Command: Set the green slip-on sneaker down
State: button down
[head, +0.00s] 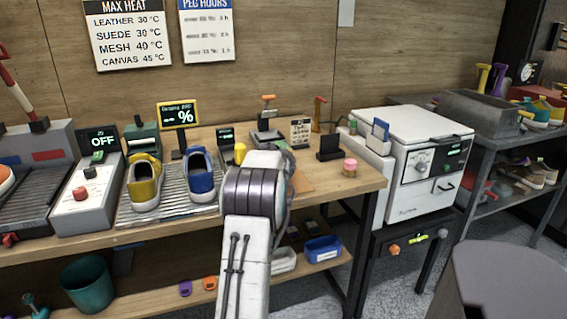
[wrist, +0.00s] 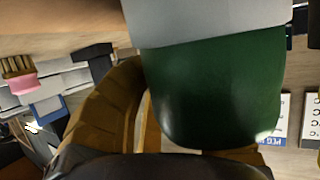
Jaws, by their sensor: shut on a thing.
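The green slip-on sneaker (wrist: 215,90) fills the middle of the wrist view, with a smooth dark green upper and a pale grey sole (wrist: 210,22) along the top of that picture. My gripper (wrist: 143,120) is shut on it; its brown ribbed finger shows beside the green upper. The wrist picture looks upside down, so the sole seems to face downward. In the head view my arm (head: 250,200) reaches over the workbench (head: 330,192) and hides the gripper and most or all of the sneaker. I cannot tell whether the sole touches the bench.
A yellow sneaker (head: 145,183) and a blue sneaker (head: 201,176) stand on a ribbed tray left of my arm. A pink-topped brush (head: 350,167) stands near the bench's right end; it shows in the wrist view (wrist: 20,80). A white machine (head: 420,125) stands farther right.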

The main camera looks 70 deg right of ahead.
jog(key=c, duration=1.3)
grip_release()
jog(key=shift+f, duration=0.1)
jog(key=shift+f, duration=0.1)
jog(key=shift+a, duration=0.15)
jog(key=v, duration=1.1)
jog(key=shift+a+r, duration=0.25)
jog(key=shift+a, duration=0.05)
jog(key=shift+s, duration=0.1)
